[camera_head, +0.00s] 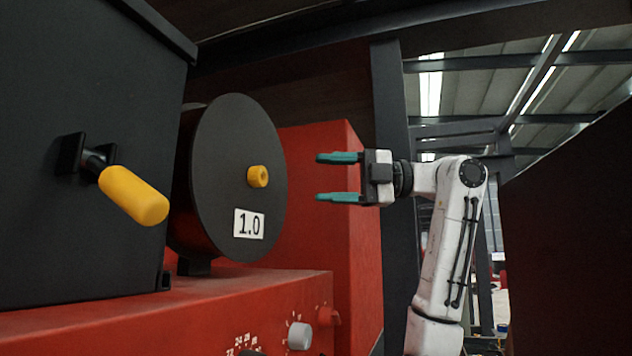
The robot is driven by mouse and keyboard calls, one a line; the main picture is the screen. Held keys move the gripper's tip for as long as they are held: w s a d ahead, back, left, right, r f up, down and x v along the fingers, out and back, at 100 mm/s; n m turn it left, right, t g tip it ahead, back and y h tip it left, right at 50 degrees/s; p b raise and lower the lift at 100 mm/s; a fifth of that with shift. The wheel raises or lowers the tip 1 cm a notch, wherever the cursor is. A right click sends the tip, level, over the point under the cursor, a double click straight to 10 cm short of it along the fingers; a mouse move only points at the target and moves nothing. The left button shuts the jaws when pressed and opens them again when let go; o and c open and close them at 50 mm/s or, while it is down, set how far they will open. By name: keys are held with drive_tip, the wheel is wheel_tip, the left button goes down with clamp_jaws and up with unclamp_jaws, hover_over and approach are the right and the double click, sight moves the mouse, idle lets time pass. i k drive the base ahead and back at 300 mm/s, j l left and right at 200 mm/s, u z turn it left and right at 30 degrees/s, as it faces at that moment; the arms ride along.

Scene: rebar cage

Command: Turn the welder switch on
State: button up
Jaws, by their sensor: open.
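The red welder body (200,298) fills the lower left of the head view. I cannot tell which control is the welder switch. My gripper (320,178) is open and empty, with teal fingers pointing left. In the picture it is above the knobs and right of the black spool disc. A tall red block (318,215) shows behind the gripper. The panel's lower part is cut off by the frame edge.
A black disc (236,150) with a yellow hub and a "1.0" label stands on the welder. A dark box (80,230) with a protruding yellow handle (134,196) is at left. A dark panel (575,240) bounds the right. My white arm stands between.

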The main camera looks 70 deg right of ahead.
sight(328, 317)
drive_tip(key=k, duration=1)
